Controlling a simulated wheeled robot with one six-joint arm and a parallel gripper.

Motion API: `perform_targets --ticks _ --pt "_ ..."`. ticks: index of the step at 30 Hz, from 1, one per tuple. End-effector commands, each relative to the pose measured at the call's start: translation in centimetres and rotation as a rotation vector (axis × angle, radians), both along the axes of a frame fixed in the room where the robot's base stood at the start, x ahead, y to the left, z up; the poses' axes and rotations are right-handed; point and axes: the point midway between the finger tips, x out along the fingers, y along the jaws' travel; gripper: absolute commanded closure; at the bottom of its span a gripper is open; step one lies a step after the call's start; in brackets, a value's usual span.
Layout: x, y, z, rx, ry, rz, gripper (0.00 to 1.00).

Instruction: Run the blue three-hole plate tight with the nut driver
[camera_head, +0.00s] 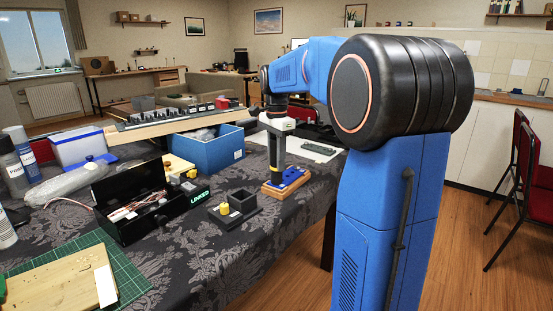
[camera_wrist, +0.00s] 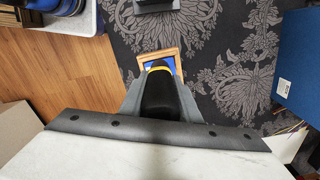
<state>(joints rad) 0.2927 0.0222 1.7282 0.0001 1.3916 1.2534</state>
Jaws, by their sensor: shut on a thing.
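The blue three-hole plate (camera_head: 291,177) lies on a small wooden block (camera_head: 274,191) near the right edge of the table in the head view. My gripper (camera_head: 277,133) is shut on the nut driver (camera_head: 278,153), a dark upright tool, and stands over the plate. In the wrist view the nut driver's black handle with a yellow band (camera_wrist: 158,97) points down at the wooden block (camera_wrist: 172,53). It hides most of the block and plate. The driver's tip is hidden, so I cannot tell whether it touches a nut.
A black stand (camera_head: 241,215) with a yellow-topped piece is left of the block. A black box (camera_head: 178,207) and a blue crate (camera_head: 232,153) stand further left and behind. A grey strip (camera_head: 318,147) lies behind the plate. Patterned cloth in front is clear.

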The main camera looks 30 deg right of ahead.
Motion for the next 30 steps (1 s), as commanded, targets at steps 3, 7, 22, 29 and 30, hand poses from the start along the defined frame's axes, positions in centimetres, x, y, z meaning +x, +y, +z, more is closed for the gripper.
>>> perform_targets --ticks 3,7,22,29,30 --pt "0.01 0.0 -0.17 0.0 -0.001 0.0 0.93" --pt "0.01 0.0 -0.19 0.0 -0.001 0.0 0.93" --pt "0.01 0.0 -0.39 0.0 -0.001 0.0 0.93" --pt "0.01 -0.01 -0.58 0.0 -0.001 0.0 0.93" --pt "0.01 0.0 -0.62 0.0 -0.001 0.0 0.93"
